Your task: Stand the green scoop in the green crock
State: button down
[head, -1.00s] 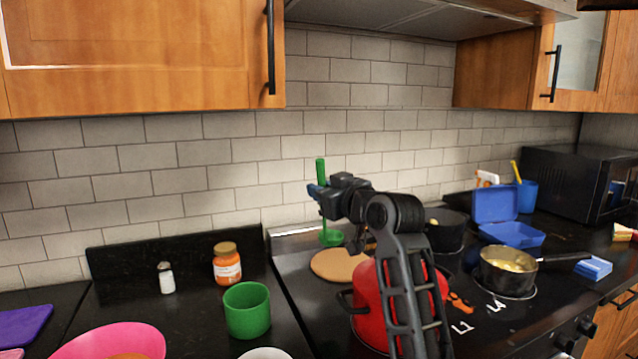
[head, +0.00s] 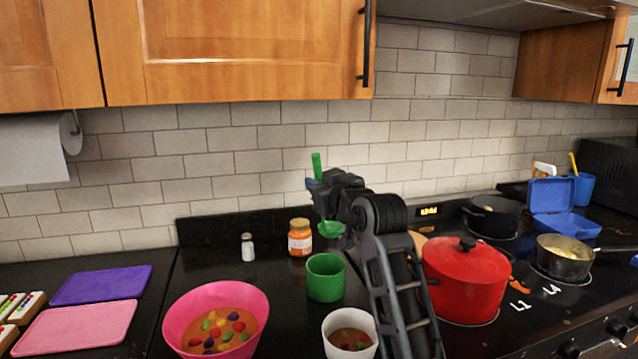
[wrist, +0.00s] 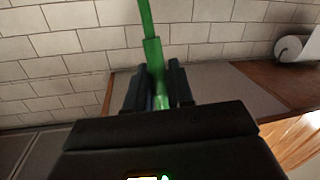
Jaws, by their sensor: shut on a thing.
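The green scoop (head: 331,229) is held upright by my gripper (head: 318,188), bowl down and handle end up. In the wrist view the scoop's green shaft (wrist: 154,55) runs between the two dark fingers of my gripper (wrist: 158,90), which are shut on it. The green crock (head: 325,278) stands on the black counter, just below the scoop's bowl in the head view. The scoop's bowl appears above and slightly right of the crock's rim, apart from it. How far behind or in front of the crock it hangs is hard to tell.
An orange jar (head: 300,238) and a white shaker (head: 247,247) stand behind the crock. A pink bowl (head: 176,303) is at left and a white cup (head: 347,320) in front. A red pot (head: 465,275) is to the right, past my arm.

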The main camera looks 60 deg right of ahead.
jog(key=shift+s+f+b, duration=0.1)
jog(key=shift+f+b, duration=2.05)
jog(key=shift+f, duration=0.45)
notch_tip(320, 180, down, 6)
jog(key=b, duration=0.4)
jog(key=shift+d, duration=0.1)
jog(key=c, duration=0.9)
grip_release()
jog(key=v, duration=0.7)
jog(key=shift+s+a+b, duration=0.3)
jog(key=shift+b, duration=0.1)
